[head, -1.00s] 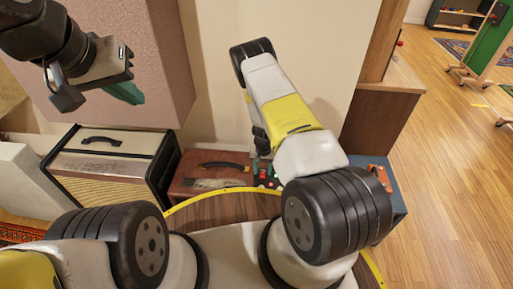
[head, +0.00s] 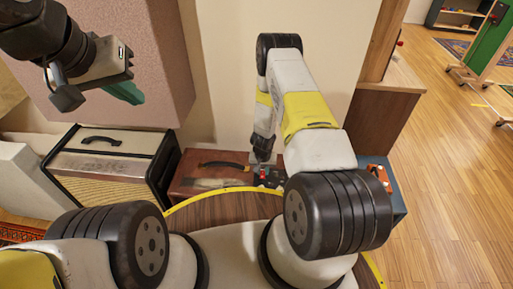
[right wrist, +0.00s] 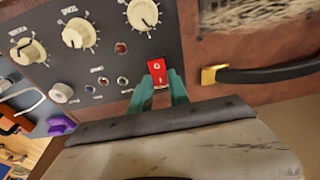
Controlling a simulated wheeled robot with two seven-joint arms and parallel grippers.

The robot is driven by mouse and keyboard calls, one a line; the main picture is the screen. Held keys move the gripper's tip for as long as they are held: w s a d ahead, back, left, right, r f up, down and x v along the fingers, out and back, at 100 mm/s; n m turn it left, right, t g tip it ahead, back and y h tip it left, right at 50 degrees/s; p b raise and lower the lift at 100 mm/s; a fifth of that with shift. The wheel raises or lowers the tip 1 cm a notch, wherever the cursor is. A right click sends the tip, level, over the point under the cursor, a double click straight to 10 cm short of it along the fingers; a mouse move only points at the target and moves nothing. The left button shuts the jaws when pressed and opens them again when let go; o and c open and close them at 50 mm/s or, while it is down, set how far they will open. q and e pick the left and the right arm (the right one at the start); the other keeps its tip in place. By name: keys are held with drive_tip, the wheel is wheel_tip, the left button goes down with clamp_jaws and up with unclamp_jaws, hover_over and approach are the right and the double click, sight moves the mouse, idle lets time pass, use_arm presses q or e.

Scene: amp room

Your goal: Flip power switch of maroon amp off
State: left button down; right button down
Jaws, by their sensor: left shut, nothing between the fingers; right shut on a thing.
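I cannot tell the switch's on or off position. In the head view my right arm largely hides the panel. My left gripper (head: 124,92) is shut and empty, high at the upper left.
A cream and black amp (head: 105,160) stands left of the maroon one. A pink block (head: 130,40) is at the upper left. Open wooden floor (head: 450,190) lies right.

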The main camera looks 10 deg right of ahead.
sight(263, 178)
drive_tip(key=shift+s+t, duration=0.25)
drive_tip(key=shift+t, duration=0.05)
drive_tip(key=c, duration=1.2)
unclamp_jaws()
drive_tip(key=shift+c, duration=0.2)
drive_tip(key=shift+w, duration=0.1)
drive_tip(key=v, duration=0.7)
drive_tip(key=shift+r, duration=0.4)
